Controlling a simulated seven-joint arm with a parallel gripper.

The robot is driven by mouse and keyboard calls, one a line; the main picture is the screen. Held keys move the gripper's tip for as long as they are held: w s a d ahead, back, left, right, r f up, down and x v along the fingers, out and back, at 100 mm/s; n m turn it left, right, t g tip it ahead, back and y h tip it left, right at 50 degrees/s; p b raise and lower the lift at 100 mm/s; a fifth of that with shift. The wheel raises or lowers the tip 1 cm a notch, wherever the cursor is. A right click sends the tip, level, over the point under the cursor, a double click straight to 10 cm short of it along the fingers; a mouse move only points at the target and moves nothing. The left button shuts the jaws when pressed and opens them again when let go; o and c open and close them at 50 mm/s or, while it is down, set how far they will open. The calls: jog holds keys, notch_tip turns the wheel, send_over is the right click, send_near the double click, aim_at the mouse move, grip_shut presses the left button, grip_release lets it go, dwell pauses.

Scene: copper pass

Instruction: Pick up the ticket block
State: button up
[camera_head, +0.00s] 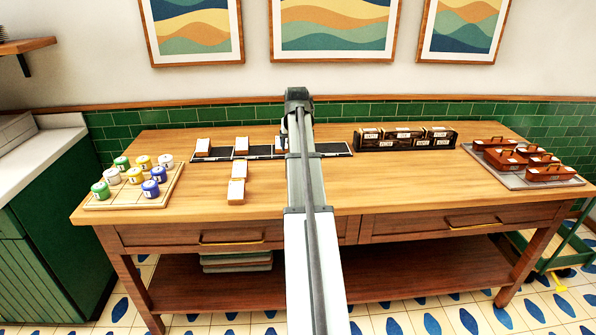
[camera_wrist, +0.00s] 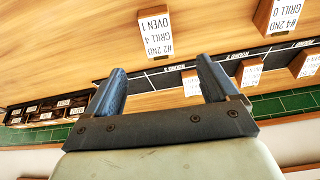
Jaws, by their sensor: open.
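Ticket blocks are small wooden blocks with white printed faces. In the head view, two loose ones, a farther block (camera_head: 239,169) and a nearer block (camera_head: 236,191), sit on the table in front of the black rail (camera_head: 335,149). Three more stand along the rail: left (camera_head: 203,147), middle (camera_head: 241,146) and right (camera_head: 281,145). In the wrist view, a block reading "#2 2ND GRILL 4 OVEN 1" (camera_wrist: 155,33) lies beyond my gripper (camera_wrist: 161,66), apart from it. Another reads "#4 2ND GRILL 0" (camera_wrist: 285,12). My gripper is open and empty. My arm hides part of the table and rail.
A tray of colored-lid jars (camera_head: 137,203) is at the left. A row of black labelled boxes (camera_head: 405,138) stands at the back right, and brown cases on a grey tray (camera_head: 510,181) are at the right. The front-right tabletop is clear. A green-tiled wall (camera_head: 125,124) stands behind.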

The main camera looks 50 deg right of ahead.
jog(key=shift+d+x, duration=0.2)
jog(key=shift+x, duration=6.65)
jog(key=shift+f, duration=0.1)
jog(key=shift+c, duration=0.5)
jog(key=c, duration=1)
